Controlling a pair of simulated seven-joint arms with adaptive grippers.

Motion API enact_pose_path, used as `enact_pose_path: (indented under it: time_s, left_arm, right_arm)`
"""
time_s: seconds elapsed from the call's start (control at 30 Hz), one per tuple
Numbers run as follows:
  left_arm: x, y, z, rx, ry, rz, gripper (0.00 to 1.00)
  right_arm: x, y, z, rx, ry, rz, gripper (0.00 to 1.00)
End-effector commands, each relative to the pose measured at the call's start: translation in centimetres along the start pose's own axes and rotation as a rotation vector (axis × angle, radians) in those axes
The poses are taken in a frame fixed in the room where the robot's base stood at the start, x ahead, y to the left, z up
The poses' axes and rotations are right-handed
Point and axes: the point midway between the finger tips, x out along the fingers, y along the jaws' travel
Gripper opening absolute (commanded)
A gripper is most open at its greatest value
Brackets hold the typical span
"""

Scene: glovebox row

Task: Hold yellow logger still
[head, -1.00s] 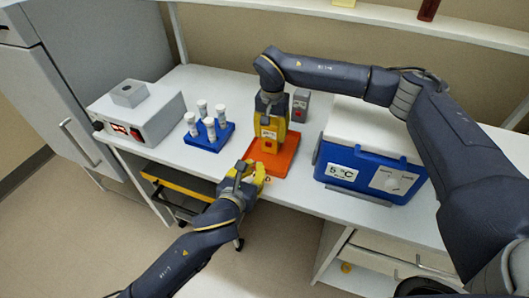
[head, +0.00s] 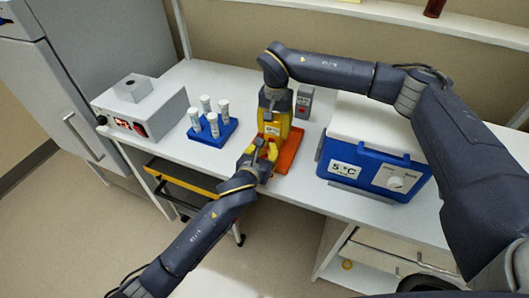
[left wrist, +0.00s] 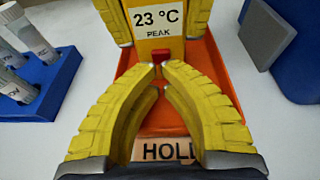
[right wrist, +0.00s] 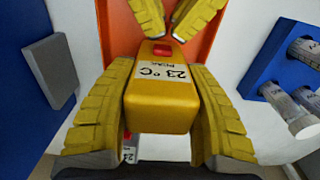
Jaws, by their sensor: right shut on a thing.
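The yellow logger (head: 273,124) stands upright on the orange tray (head: 288,158). Its "23 °C PEAK" label and red button (left wrist: 161,57) face my left gripper. My right gripper (head: 271,100) is shut around the logger's body (right wrist: 162,103), one finger on each side in the right wrist view. My left gripper (head: 266,150) is low in front of the logger. Its fingertips (left wrist: 160,70) are close together with a narrow gap, just short of the red button; I cannot tell whether they touch it. A "HOLD" label (left wrist: 168,150) is partly hidden by the left fingers.
A blue rack (head: 213,133) with several white-capped tubes stands left of the tray, with a grey instrument (head: 140,110) beyond it. A blue "5 °C" box (head: 372,170) is at the right. A small grey device (head: 303,102) stands behind the logger.

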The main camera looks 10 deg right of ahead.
Motion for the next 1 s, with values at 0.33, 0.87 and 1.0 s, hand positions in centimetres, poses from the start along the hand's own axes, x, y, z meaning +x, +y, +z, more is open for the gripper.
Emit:
enact_pose_path:
  time_s: [0.33, 0.87, 1.0]
  left_arm:
    - [0.3, 0.0, 0.0, 0.000, 0.000, 0.000, 0.00]
    - [2.3, 0.1, 0.6, 0.001, 0.000, 0.002, 0.00]
    - [2.3, 0.1, 0.6, 0.000, 0.000, 0.003, 0.00]
  right_arm:
    - [0.1, 0.0, 0.0, 0.000, 0.000, 0.001, 0.16]
    - [0.1, 0.0, 0.1, -0.001, -0.002, 0.001, 0.16]
    - [0.1, 0.0, 0.2, -0.002, -0.004, 0.002, 0.16]
